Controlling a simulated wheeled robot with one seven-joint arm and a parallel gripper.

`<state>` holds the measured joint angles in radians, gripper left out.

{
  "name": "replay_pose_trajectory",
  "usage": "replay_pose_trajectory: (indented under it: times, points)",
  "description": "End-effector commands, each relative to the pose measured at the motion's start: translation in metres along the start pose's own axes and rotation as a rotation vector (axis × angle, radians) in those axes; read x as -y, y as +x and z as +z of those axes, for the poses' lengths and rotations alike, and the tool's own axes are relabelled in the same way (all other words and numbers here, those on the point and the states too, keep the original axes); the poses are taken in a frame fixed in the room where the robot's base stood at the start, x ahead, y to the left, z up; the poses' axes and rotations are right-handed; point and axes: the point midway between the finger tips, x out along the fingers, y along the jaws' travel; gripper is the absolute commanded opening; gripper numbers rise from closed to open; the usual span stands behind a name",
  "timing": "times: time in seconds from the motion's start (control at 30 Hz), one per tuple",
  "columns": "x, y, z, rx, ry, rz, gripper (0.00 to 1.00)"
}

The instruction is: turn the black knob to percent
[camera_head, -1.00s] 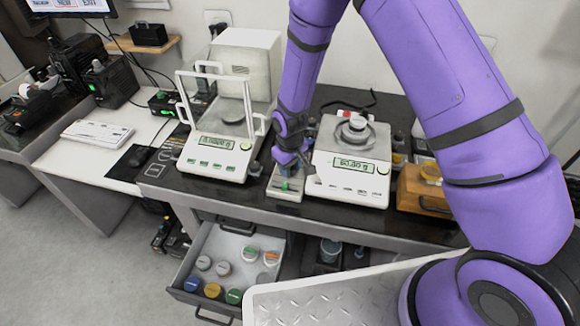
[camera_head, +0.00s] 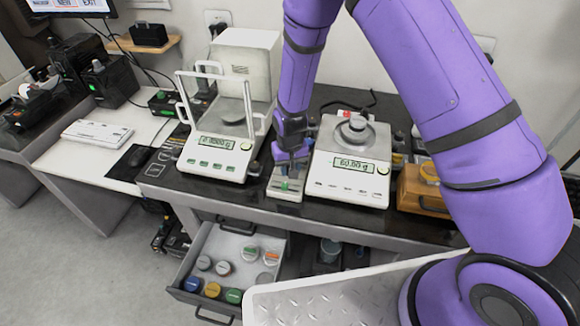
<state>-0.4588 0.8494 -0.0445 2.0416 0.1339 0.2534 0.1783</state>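A small pale box (camera_head: 284,193) stands on the black bench between two balances, with a small green part on its top. My gripper (camera_head: 291,172) points down over the box, with its tips at or close above the top face. I cannot pick out the black knob; it may be hidden behind the dark fingers. I cannot tell whether the fingers are open or shut, or whether they touch anything.
The left balance (camera_head: 213,164) has a glass draft shield; the right balance (camera_head: 345,188) reads about 60 g with a weight (camera_head: 354,128) on its pan. Both stand close beside my gripper. An open drawer (camera_head: 222,245) of jars juts out below. An orange-brown block (camera_head: 420,190) stands right.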

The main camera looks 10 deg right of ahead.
Motion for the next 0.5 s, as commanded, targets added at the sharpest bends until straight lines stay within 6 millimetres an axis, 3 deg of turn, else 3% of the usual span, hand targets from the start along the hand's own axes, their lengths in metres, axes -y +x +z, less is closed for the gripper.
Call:
replay_pose_trajectory:
  times: [0.27, 0.3, 0.37, 0.5]
  points:
    - [0.0002, -0.0006, -0.0009, -0.002, 0.000, -0.001, 0.10]
    - [0.0002, -0.0006, -0.0009, -0.002, 0.000, -0.001, 0.42]
    - [0.0001, -0.0005, -0.0008, -0.002, -0.001, 0.000, 0.56]
    - [0.0001, -0.0003, -0.0005, -0.001, -0.001, 0.000, 0.59]
